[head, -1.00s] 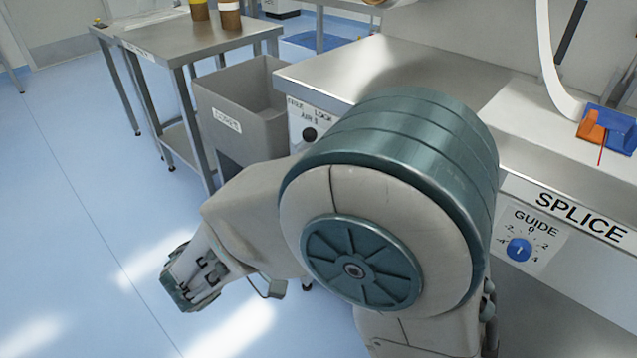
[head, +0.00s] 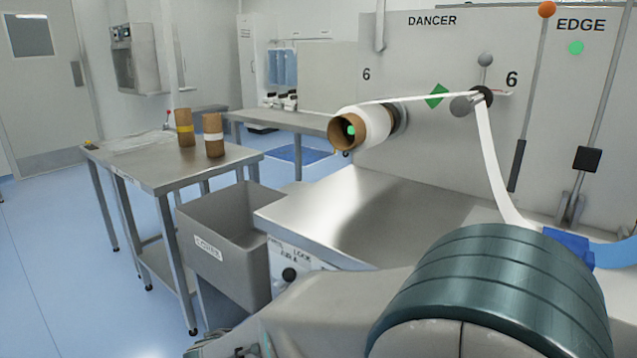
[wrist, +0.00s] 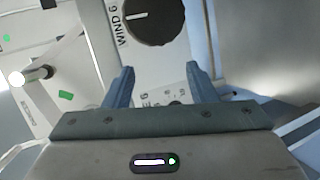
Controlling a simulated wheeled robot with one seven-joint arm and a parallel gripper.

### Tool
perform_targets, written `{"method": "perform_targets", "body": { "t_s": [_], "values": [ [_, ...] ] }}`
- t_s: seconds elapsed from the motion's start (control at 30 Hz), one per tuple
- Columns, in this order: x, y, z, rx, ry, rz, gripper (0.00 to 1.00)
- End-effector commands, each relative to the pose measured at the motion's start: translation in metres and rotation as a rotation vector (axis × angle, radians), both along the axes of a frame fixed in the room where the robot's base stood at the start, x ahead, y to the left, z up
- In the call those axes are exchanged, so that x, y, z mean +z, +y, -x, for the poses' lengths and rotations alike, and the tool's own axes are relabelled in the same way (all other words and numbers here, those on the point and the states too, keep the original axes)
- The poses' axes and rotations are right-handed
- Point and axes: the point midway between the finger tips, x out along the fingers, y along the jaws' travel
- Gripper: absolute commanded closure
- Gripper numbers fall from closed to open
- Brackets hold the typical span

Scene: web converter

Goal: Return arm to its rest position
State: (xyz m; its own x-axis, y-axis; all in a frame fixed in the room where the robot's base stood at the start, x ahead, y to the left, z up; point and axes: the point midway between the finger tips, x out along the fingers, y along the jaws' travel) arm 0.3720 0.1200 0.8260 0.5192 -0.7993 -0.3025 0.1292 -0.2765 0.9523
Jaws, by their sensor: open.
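My gripper (wrist: 159,84) shows in the wrist view with its two blue-grey fingers spread apart and nothing between them. Beyond the fingers is a grey machine panel with a black knob (wrist: 143,18) marked WIND 6. The fingers look apart from the knob. In the head view my arm fills the lower right, with a large teal joint in front of the steel bench. The lower part of my arm runs to the bottom edge of the picture, and my fingertips cannot be made out there.
A steel deck (head: 345,215) and a grey bin (head: 222,240) stand beside my arm. A steel table (head: 170,165) at left holds two brown cores. A brown core (head: 350,131) on the machine carries a white web. Blue floor (head: 45,270) is clear at far left.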

Motion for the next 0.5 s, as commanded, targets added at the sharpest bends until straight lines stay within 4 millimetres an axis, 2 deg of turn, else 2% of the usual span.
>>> {"method": "perform_targets", "body": {
  "t_s": [0.03,0.2,0.33,0.5],
  "values": [
    [0.026,-0.024,0.005,-0.067,0.06,-0.051,0.48],
    [0.051,-0.075,0.03,-0.23,0.251,-0.254,0.48],
    [0.072,-0.099,0.051,-0.314,0.346,-0.448,0.48],
    [0.104,-0.113,0.072,-0.373,0.39,-0.726,0.48]
  ]
}}
